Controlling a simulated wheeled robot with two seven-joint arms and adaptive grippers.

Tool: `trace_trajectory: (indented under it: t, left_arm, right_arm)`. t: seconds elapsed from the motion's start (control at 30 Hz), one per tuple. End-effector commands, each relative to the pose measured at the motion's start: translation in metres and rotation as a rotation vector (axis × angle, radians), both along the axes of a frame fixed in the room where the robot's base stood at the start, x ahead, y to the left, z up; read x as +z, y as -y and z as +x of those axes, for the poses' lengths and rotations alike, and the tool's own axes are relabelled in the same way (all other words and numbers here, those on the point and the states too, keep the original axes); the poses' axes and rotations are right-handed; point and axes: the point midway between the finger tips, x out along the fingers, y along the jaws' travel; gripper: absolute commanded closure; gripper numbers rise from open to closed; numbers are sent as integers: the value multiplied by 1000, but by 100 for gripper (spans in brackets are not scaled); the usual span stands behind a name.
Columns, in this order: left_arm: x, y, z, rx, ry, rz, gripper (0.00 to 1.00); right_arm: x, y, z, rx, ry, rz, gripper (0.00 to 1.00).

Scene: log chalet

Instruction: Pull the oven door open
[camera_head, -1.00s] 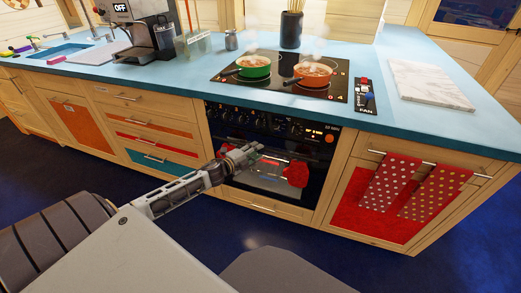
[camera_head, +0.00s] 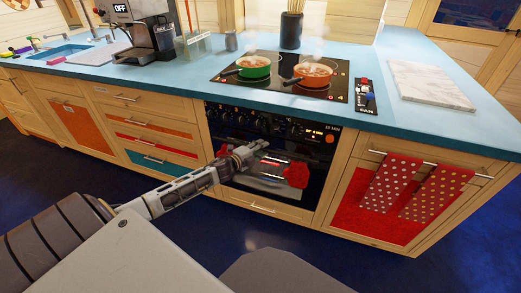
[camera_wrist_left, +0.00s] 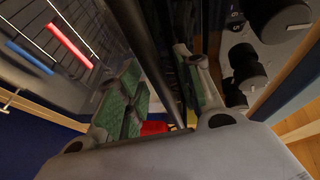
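The oven (camera_head: 262,152) is set in the wooden cabinet below the hob; its dark glass door looks shut. My left gripper (camera_head: 248,153) is at the upper part of the door, in front of the handle. In the left wrist view the dark handle bar (camera_wrist_left: 141,24) runs between the green-padded fingers of this gripper (camera_wrist_left: 165,85). The fingers are apart on either side of the bar; a firm hold on it does not show. A red mitt (camera_head: 296,174) hangs at the right of the door. My right gripper is out of view.
Oven knobs (camera_wrist_left: 245,65) are close beside the fingers in the left wrist view. Green (camera_head: 254,67) and orange (camera_head: 311,74) pots stand on the hob. Dotted towels (camera_head: 390,184) hang at the right. The blue floor (camera_head: 330,255) before the oven is clear.

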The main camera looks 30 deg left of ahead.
Motion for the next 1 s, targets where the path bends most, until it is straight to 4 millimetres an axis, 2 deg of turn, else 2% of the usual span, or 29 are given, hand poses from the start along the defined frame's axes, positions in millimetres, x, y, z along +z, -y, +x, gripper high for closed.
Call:
trace_trajectory:
  t: [0.07,0.3,0.37,1.0]
  left_arm:
    - [0,0,0,0,0,0,65]
    - [0,0,0,0,0,0,94]
    - [0,0,0,0,0,0,100]
    - [-4,-2,-4,-2,13,2,100]
  right_arm:
    - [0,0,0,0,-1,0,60]
    - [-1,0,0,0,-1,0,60]
    - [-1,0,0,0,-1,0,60]
    - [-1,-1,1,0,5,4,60]
